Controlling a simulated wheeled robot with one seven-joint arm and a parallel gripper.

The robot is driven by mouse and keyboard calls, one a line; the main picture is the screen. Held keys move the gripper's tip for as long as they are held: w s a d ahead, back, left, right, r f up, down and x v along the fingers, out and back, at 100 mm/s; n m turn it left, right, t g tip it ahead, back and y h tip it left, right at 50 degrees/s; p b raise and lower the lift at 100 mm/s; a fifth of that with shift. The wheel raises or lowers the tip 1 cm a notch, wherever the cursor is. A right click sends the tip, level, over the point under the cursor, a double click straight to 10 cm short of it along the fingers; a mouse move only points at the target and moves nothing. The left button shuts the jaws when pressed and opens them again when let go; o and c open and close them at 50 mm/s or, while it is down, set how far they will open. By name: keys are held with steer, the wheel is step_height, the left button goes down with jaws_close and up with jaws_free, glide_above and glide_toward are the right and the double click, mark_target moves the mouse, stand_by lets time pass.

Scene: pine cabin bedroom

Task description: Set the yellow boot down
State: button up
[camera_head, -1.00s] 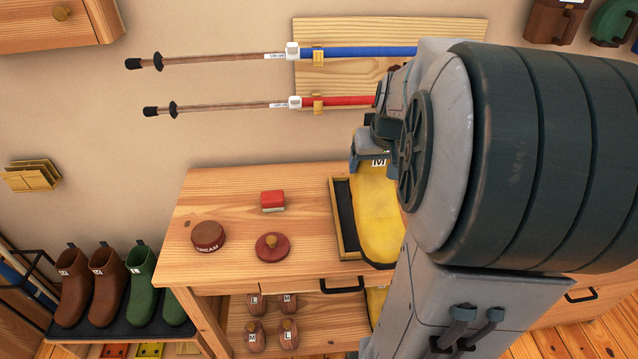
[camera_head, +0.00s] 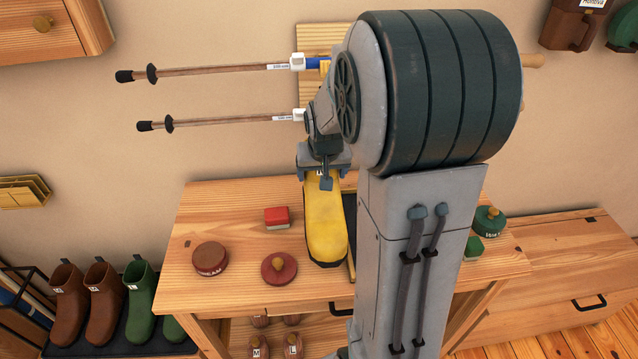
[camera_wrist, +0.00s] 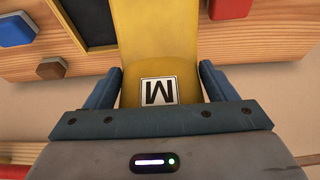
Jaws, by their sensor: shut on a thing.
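The yellow boot (camera_head: 325,222) has a white label with an M and is held in my gripper (camera_head: 323,172). In the head view it hangs over the wooden bench (camera_head: 215,285), toe toward the front. I cannot tell if it touches the bench top. In the wrist view the boot (camera_wrist: 155,45) lies between the two blue fingers of my gripper (camera_wrist: 160,88), which are shut on its shaft. A dark-lined tray (camera_head: 350,215) is partly hidden behind the boot and my arm.
A red block (camera_head: 277,217), a brown tin (camera_head: 210,258) and a red lidded tin (camera_head: 279,269) stand left of the boot. A green tin (camera_head: 488,219) and green block (camera_head: 474,246) stand at the right. Brown and green boots (camera_head: 103,290) stand at lower left. Two poles (camera_head: 215,69) hang above.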

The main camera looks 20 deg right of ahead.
steer(key=shift+w+a+f, duration=0.3)
steer(key=shift+f, duration=1.9)
steer(key=shift+f, duration=0.15)
steer(key=o, duration=1.8)
steer(key=shift+o, duration=0.2)
